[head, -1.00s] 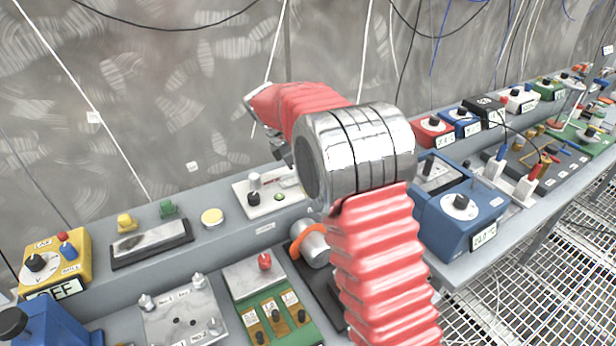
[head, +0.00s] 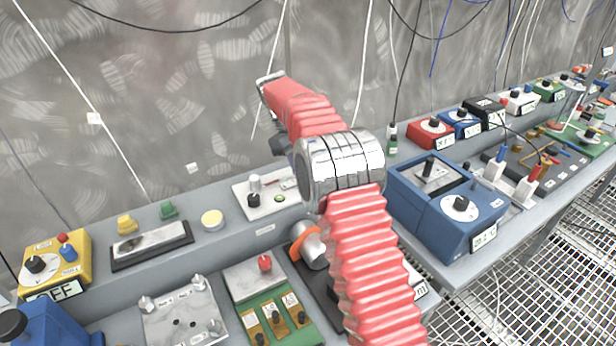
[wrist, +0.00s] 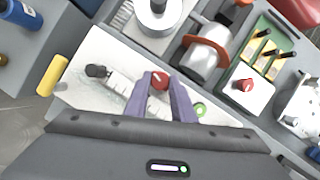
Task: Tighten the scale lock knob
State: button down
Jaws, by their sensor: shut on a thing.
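In the wrist view the red knob (wrist: 159,79), with a pale line across its top, sits on a white panel (wrist: 84,93) beside a marked silver scale strip (wrist: 119,84). My gripper (wrist: 160,88) has two purple fingers, one on each side of this knob, and is shut on it. The fingers hide part of the knob's sides. In the head view the left part of the white panel (head: 243,190) shows, but my red-sleeved arm hides the knob and my fingers.
A black knob (wrist: 97,71) and a green button (wrist: 200,110) are on the same panel. A silver cylinder with an orange ring (wrist: 205,52) lies close by. A blue box (head: 446,218) stands right of my arm, and a green board (head: 276,317) is in front.

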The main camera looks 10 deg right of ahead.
jog(key=shift+w+r+m, duration=0.1)
jog(key=shift+w+m, duration=0.1)
jog(key=shift+m, duration=0.4)
jog(key=shift+y, duration=0.3)
jog(key=c, duration=1.5)
grip_release()
jog(key=v, duration=0.7)
jog(key=shift+r, duration=0.1)
